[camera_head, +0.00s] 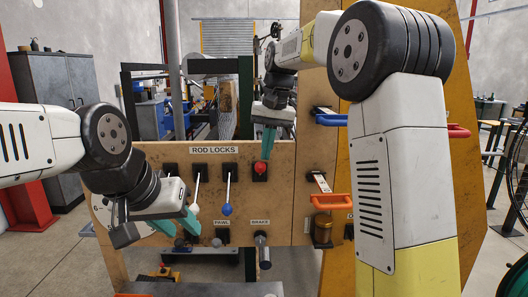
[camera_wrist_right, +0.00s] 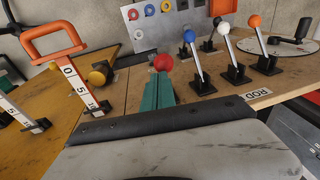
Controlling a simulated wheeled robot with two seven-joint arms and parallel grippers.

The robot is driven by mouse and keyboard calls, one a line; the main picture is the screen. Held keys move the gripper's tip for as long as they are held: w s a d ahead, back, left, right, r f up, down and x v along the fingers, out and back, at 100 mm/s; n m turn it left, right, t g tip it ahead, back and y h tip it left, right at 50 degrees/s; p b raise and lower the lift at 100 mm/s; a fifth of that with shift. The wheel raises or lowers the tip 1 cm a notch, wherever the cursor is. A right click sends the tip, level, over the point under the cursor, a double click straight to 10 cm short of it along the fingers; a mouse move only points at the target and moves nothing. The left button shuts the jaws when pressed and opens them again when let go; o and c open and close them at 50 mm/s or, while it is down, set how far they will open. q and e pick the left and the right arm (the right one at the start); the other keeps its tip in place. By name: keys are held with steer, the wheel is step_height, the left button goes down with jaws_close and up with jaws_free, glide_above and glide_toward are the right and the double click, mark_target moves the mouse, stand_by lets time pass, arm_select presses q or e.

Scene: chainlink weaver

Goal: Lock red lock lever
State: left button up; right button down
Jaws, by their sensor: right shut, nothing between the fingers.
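The red lock lever (camera_head: 261,167) is the rightmost in the row under the ROD LOCKS label in the head view. Its red knob sits in front of its black mount, higher than the white and blue knobs; its shaft is hidden. In the right wrist view, the red knob (camera_wrist_right: 163,63) shows just beyond my fingertips. My right gripper (camera_head: 268,150) has its teal fingers shut and empty, with tips just above or against the knob; contact cannot be told. My left gripper (camera_head: 178,228) is open, its fingers apart, low at the panel's left.
A white-knobbed lever (camera_head: 195,209) and blue-knobbed lever (camera_head: 226,210) hang down left of the red one. An orange-knobbed lever (camera_wrist_right: 255,20) shows in the wrist view. A blue handle (camera_head: 331,120), orange handle (camera_head: 331,202) and brake lever (camera_head: 263,250) also protrude from the boards.

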steer(key=shift+s+a+f, duration=0.1)
steer(key=shift+s+f, duration=0.1)
stand_by(0.4)
steer(key=s+f+t, duration=0.2)
steer(key=f, duration=0.6)
steer(key=s+f+t, duration=0.2)
steer(key=f, duration=0.6)
steer(key=shift+s+f+t, duration=0.15)
steer(key=shift+s+t, duration=0.1)
steer(key=shift+t, duration=0.15)
stand_by(0.4)
